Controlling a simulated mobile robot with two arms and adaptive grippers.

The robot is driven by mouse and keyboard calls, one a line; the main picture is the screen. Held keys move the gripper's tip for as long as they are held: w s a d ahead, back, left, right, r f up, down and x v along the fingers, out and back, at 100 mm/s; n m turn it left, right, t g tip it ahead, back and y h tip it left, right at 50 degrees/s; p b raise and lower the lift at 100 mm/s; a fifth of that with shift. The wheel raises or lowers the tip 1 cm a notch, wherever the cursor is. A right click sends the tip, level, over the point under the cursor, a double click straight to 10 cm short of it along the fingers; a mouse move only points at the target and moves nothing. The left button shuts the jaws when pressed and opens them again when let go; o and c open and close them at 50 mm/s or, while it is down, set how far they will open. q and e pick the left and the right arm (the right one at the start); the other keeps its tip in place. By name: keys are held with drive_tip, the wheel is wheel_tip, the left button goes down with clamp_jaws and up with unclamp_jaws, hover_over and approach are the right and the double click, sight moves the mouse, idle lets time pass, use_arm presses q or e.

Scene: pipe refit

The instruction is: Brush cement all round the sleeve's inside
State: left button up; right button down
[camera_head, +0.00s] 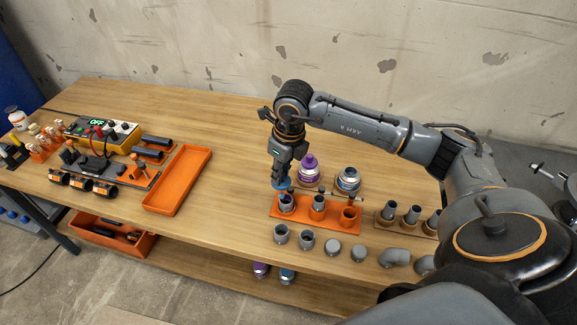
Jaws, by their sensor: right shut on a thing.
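My right gripper (281,176) points down above the left end of an orange holder block (302,214). It is shut on a small blue piece (283,185), which looks like a cap with the brush on it. Just below, a grey sleeve (287,203) stands upright in the block's left place. The brush tip is too small to make out, so I cannot tell whether it touches the sleeve's inside. My left gripper is out of view.
The block also holds another grey piece (318,205). Loose grey fittings (333,246) stand along the front edge, with a rack of pipe pieces (413,215) to the right. An empty orange tray (178,180) lies left. The table between tray and block is clear.

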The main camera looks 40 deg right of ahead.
sight(289, 179)
drive_tip(key=d+m, duration=0.1)
drive_tip(key=w+d+f+m, duration=0.1)
drive_tip(key=m, duration=0.1)
drive_tip(key=shift+d+m, duration=0.1)
drive_tip(key=shift+m, duration=0.2)
drive_tip(key=shift+m+h, duration=0.3)
drive_tip(key=shift+m, duration=0.5)
drive_tip(key=shift+w+d+f+b, duration=0.1)
drive_tip(key=shift+d+f+b, duration=0.1)
drive_tip(key=shift+f+b, duration=0.9)
drive_tip(key=shift+w+d+f+b, duration=0.15)
drive_tip(key=shift+f+b, duration=0.3)
drive_tip(key=shift+f, duration=1.2)
drive_tip(key=shift+s+r, duration=0.1)
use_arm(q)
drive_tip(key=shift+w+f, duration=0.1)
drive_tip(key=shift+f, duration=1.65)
use_arm(e)
drive_tip(key=shift+s+d, duration=0.15)
drive_tip(key=shift+d, duration=0.05)
use_arm(q)
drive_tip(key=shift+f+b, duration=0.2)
drive_tip(key=shift+b, duration=0.15)
use_arm(e)
drive_tip(key=shift+f, duration=0.25)
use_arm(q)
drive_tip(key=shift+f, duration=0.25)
use_arm(e)
drive_tip(key=shift+w+d, duration=0.1)
drive_tip(key=shift+w, duration=0.15)
